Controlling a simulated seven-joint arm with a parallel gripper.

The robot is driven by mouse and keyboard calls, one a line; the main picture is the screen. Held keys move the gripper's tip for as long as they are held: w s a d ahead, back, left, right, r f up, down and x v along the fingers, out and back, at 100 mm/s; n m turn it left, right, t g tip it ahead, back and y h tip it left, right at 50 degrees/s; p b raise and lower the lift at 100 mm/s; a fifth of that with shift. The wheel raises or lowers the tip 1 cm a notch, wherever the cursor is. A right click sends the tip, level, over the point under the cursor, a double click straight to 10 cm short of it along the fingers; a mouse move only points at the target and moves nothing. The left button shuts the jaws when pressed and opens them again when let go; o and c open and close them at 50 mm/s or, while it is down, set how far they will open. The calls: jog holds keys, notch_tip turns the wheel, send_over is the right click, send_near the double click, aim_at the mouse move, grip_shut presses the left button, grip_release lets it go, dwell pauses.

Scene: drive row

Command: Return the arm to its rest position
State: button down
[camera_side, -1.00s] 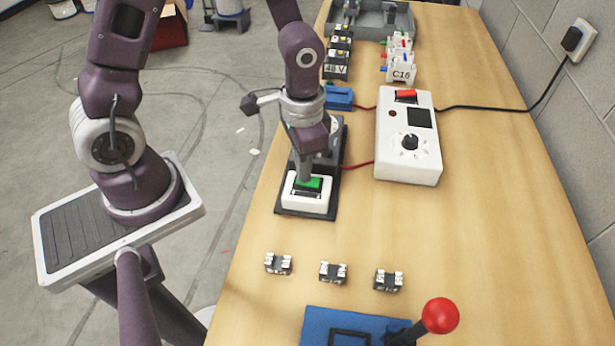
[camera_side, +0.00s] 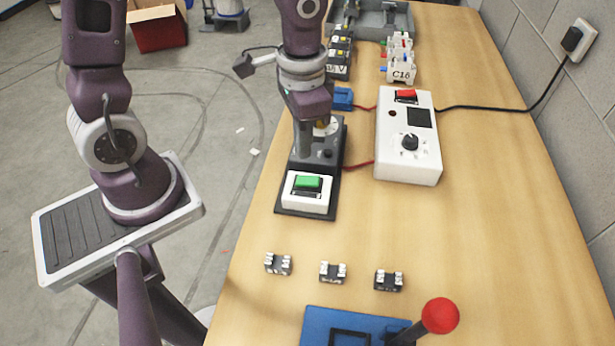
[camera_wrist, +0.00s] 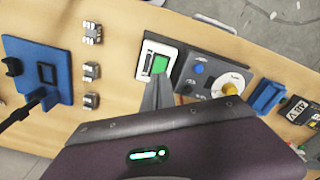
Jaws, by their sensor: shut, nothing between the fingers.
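My gripper (camera_side: 302,152) is shut and empty. It hangs fingers-down over the black base plate, just behind the white switch housing (camera_side: 307,205) in the side view. The green switch button (camera_side: 307,183) is fully in view there, with the fingers clear of it. In the wrist view my fingers (camera_wrist: 158,93) point towards the green button (camera_wrist: 159,65), and the wrist body fills the lower part. Whether the fingertips touch anything on the base is hard to tell, but they look raised.
A white control box (camera_side: 408,140) with a red switch and a dial stands to the right. Several terminal blocks stand behind. Three small connectors, one of them (camera_side: 333,272) in the middle, lie in front, before a blue fixture (camera_side: 345,322) with a red-knobbed lever (camera_side: 440,316).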

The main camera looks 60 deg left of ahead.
jog(key=s+a+r+n+t, duration=0.2)
jog(key=s+r+t, duration=0.3)
jog(key=s+r, duration=0.6)
notch_tip(320, 180, up, 4)
jog(key=shift+s+a+r+n+t, duration=0.1)
jog(key=shift+s+a+n+t, duration=0.25)
jog(key=shift+n, duration=0.15)
